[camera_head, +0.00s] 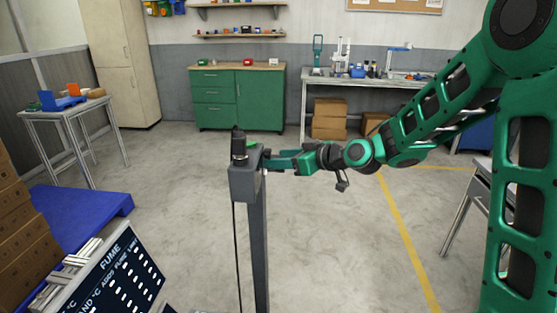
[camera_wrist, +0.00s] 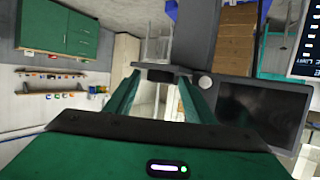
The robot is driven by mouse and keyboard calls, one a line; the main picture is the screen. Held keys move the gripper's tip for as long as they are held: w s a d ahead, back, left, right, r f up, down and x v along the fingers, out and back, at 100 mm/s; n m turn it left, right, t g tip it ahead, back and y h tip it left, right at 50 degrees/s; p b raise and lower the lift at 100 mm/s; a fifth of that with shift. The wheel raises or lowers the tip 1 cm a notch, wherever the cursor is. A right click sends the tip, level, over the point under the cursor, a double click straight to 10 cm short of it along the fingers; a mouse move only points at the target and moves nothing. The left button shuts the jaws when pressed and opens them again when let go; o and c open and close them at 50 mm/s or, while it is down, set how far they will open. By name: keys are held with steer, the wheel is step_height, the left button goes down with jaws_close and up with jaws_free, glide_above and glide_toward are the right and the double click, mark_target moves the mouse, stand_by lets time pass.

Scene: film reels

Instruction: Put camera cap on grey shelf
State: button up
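I cannot surely make out the camera cap in either view. My gripper (camera_head: 270,158) is at the end of the green arm, level with the top of a grey post (camera_head: 257,225), on its right side. A black upright cylinder (camera_head: 239,145) stands on the post's head. In the wrist view, the two green fingers of my gripper (camera_wrist: 160,85) are apart. A dark piece (camera_wrist: 160,72) shows at their tips; I cannot tell whether they touch it. A small pale round thing (camera_wrist: 205,83) is just right of the fingertips. I cannot tell which surface is the grey shelf.
A dark screen-like panel (camera_wrist: 262,112) is right of the fingers in the wrist view. A green cabinet (camera_head: 238,100), wall shelves (camera_head: 239,36) and a workbench (camera_head: 370,80) stand at the back. A small table (camera_head: 62,112) is at left. Open floor surrounds the post.

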steer(key=shift+s+d+r, duration=0.2)
steer(key=shift+d+r, duration=0.05)
steer(key=shift+d, duration=0.1)
steer(key=v, duration=1.1)
steer(key=shift+s, duration=0.15)
steer(key=shift+d+f, duration=0.1)
steer(key=s+d+f+m+g+h, duration=0.2)
steer(key=s+d+f+m+h, duration=0.15)
steer(key=s+d, duration=0.4)
steer(key=s+d+f+m+g+h, duration=0.2)
steer(key=s+d+f+m+h, duration=0.25)
steer(key=d, duration=0.45)
steer(key=s+d+f+m+g, duration=0.1)
steer(key=s+d+m+g, duration=0.2)
steer(key=s, duration=0.8)
steer(key=s+d+f+m+g+h, duration=0.1)
steer(key=s+d+m+g, duration=0.2)
steer(key=s+d, duration=0.3)
steer(key=s+m, duration=0.1)
steer(key=s, duration=0.4)
steer(key=shift+h, duration=0.3)
